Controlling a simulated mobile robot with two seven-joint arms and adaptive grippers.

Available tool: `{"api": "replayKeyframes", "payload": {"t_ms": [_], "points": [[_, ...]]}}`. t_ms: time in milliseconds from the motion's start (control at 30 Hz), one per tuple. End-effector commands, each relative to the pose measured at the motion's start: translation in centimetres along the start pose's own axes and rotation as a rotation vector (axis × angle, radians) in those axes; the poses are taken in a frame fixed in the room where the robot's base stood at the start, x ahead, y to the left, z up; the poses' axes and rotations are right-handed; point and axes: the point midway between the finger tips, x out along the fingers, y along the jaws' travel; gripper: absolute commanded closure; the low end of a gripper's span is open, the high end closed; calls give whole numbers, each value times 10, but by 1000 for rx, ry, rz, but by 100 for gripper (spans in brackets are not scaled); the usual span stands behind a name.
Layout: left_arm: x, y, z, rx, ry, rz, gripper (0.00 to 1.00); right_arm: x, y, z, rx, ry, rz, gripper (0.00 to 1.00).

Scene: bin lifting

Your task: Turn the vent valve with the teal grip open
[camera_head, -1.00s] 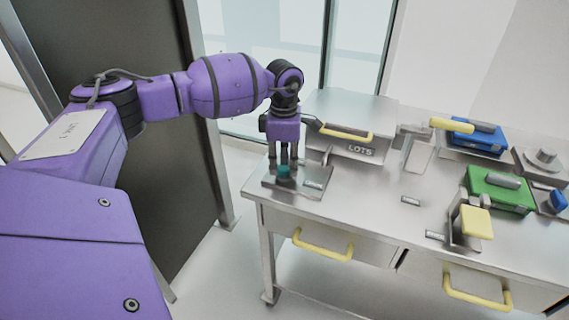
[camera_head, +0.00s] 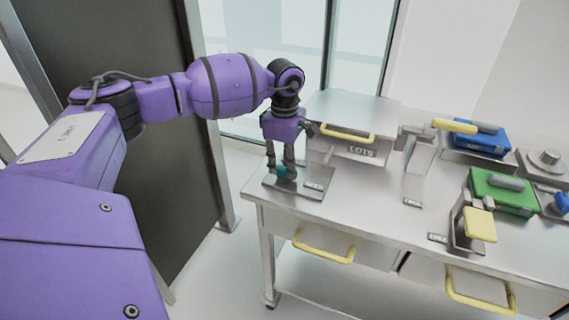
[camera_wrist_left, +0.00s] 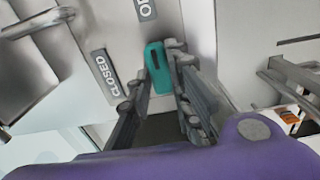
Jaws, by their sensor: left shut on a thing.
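The vent valve has a teal grip (camera_head: 287,171) on a grey base plate (camera_head: 313,177) at the table's left front corner. My left gripper (camera_head: 282,168) points down over it and is shut on the teal grip. In the left wrist view the teal grip (camera_wrist_left: 158,68) shows between the fingers of my left gripper (camera_wrist_left: 165,85), close to the right finger. A label reading CLOSED (camera_wrist_left: 107,72) lies left of it, and a partly cut-off label (camera_wrist_left: 144,9) lies above. My right gripper is not in view.
A metal box marked LOTS (camera_head: 352,120) with a yellow handle stands just behind the valve. A yellow-handled lever (camera_head: 454,125), a blue case (camera_head: 480,138), a green case (camera_head: 502,192) and a yellow-padded clamp (camera_head: 479,224) stand to the right. Drawers with yellow handles are below.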

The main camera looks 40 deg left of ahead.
Motion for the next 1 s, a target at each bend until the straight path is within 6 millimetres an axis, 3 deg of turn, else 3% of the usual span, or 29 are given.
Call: {"api": "replayKeyframes", "payload": {"t_ms": [100, 133, 267, 667, 1000], "points": [[-1, 1, 1, 3, -3, 3, 100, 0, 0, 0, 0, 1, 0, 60], [-1, 1, 1, 3, -3, 3, 80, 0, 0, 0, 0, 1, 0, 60], [-1, 1, 1, 2, -2, 2, 63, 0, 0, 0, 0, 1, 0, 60], [-7, 1, 0, 1, -1, 2, 62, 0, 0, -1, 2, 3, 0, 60], [-72, 1, 1, 2, -2, 5, 62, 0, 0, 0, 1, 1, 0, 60]]}}
